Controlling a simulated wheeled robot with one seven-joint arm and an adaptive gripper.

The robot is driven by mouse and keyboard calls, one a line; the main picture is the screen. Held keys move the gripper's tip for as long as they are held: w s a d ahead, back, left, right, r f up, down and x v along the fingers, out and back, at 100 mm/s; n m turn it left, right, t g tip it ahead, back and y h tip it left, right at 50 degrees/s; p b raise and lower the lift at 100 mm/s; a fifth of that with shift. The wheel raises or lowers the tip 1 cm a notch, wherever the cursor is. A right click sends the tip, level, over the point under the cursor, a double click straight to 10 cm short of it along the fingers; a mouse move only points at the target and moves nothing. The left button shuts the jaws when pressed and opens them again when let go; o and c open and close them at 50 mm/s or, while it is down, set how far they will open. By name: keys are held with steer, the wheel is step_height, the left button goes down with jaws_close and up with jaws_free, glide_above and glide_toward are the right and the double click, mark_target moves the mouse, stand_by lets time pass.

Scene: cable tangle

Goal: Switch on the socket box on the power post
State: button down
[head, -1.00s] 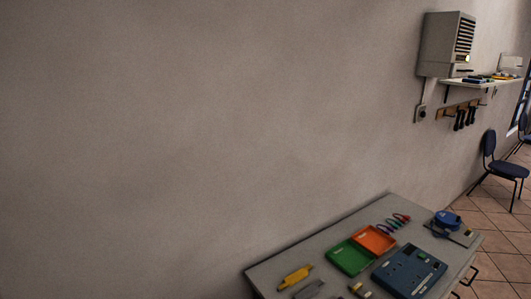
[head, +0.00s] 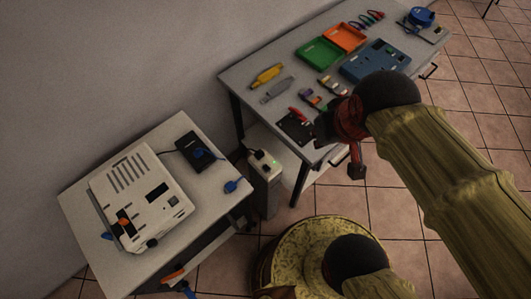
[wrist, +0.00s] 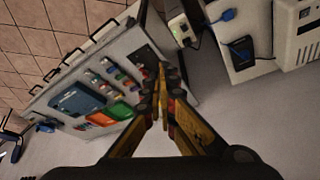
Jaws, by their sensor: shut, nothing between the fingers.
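The power post (head: 266,192) is a grey upright post in the gap between the two tables. A pale socket box (head: 265,166) sits on its top, with a dark plug in it and a small green light showing. The switch itself is too small to make out. In the wrist view the socket box (wrist: 183,27) is near the top, right of my fingertips. My gripper (wrist: 161,70) is shut and empty, with its fingertips together. It is apart from the socket box; in the head view my arm reaches over the front of the right table.
The left table (head: 190,130) holds a white device (head: 140,195), a black box (head: 194,152) and a blue plug (head: 233,186). The right table (head: 240,75) holds green and orange trays, a blue panel (head: 374,62) and tools. The table edges flank the post closely.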

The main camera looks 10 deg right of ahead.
steer(key=w+a+f+n+g+b, duration=0.2)
steer(key=w+a+f+n+g, duration=0.15)
steer(key=f, duration=0.65)
steer(key=n+b, duration=0.2)
steer(key=n, duration=1.9)
glide_above(266, 167)
step_height(266, 167, down, 14)
steer(key=shift+r+g, duration=0.2)
steer(key=shift+g, duration=0.25)
steer(key=shift+d+m, duration=0.1)
steer(key=shift+m, duration=0.15)
step_height(266, 167, down, 14)
steer(key=b, duration=0.5)
steer(key=shift+b, duration=0.35)
steer(key=shift+h+p, duration=0.3)
steer(key=shift+p, duration=0.2)
